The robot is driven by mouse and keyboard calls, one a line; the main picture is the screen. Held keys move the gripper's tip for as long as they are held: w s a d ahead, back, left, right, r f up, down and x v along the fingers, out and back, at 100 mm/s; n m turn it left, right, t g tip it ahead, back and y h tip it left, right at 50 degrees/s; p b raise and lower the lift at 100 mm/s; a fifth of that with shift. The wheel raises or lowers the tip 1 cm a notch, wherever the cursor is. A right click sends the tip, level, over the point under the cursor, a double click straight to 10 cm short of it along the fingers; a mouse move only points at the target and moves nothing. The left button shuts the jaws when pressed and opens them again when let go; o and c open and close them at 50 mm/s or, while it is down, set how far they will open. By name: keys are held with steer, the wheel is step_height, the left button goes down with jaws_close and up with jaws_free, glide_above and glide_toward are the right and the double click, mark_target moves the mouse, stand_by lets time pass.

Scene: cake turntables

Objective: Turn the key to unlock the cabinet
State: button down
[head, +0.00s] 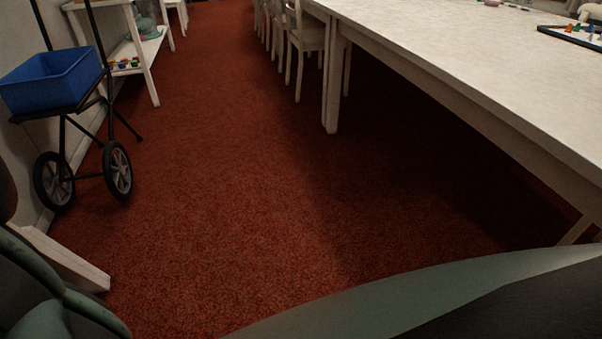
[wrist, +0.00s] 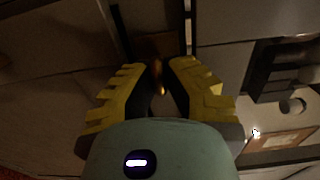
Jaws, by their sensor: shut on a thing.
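In the wrist view, my gripper (wrist: 161,66) has two yellow, ridged fingers pointing up the picture. They are shut on a small brass-coloured thing (wrist: 162,89), which looks like the key. Most of it is hidden between the fingers, so its bow, its turn angle and how it sits in the lock cannot be seen. A pale panel (wrist: 55,105), which looks like the cabinet front, lies beyond and to the left of the fingers. The lock is not clearly visible. The head view shows neither the key nor the gripper.
In the head view, a long white table (head: 440,50) runs along the right, with white chairs (head: 305,40) behind. A cart with a blue bin (head: 52,82) and a white shelf (head: 135,50) stand left. Red carpet (head: 215,170) between is clear. Dark objects (wrist: 280,70) show right in the wrist view.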

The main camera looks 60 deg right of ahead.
steer(key=shift+f, duration=0.1)
stand_by(0.3)
steer(key=c, duration=1)
jaws_free()
